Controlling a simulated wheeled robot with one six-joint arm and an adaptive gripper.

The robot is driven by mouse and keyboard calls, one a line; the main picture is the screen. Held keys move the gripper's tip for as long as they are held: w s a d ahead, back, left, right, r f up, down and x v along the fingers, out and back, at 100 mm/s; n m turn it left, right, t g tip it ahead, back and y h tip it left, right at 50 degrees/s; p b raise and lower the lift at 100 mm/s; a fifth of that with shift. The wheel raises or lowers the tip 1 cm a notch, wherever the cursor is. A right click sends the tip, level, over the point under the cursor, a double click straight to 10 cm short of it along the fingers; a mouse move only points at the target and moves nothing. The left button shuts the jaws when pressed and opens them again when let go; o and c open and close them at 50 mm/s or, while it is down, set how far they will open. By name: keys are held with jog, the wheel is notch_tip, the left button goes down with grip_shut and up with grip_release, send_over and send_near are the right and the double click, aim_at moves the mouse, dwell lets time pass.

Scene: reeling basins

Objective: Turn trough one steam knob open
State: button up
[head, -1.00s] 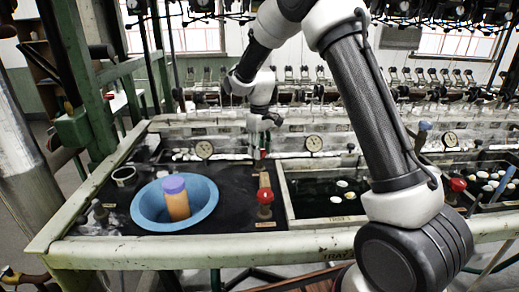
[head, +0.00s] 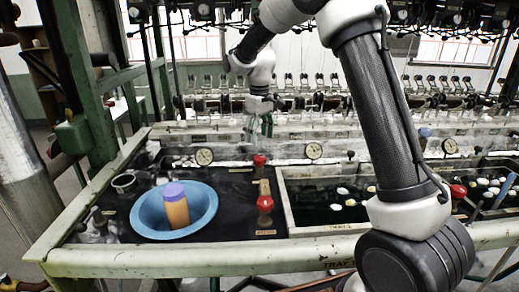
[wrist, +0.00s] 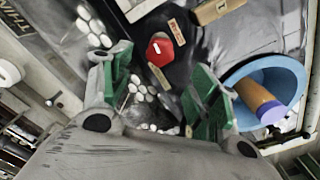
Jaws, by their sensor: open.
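I cannot read which is trough one's steam knob. My gripper (head: 264,125) hangs pointing down above and behind the farther knob, apart from it. In the wrist view its green-padded fingers (wrist: 161,62) are spread and empty. A red knob (wrist: 160,49) with a white mark shows between and beyond them, not touched.
The blue basin (head: 147,212) holds an orange bottle (head: 176,212) with a purple cap. Round pressure gauges (head: 204,157) stand along the back. A dark trough with white cocoons (head: 343,191) lies right of the knobs. A green post (head: 80,90) rises at the left.

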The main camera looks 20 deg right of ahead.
jog(key=shift+r, duration=1.85)
jog(key=s+d+r+m+t, duration=0.1)
jog(key=s+d, duration=0.4)
jog(key=s, duration=0.7)
jog(key=s+d+r+m+t, duration=0.2)
jog(key=s+d, duration=0.3)
jog(key=s, duration=0.7)
jog(key=s+d+r+m+t, duration=0.1)
jog(key=s+d+r+m, duration=0.2)
jog(key=s, duration=0.9)
jog(key=shift+d+r, duration=0.6)
jog(key=shift+d, duration=0.45)
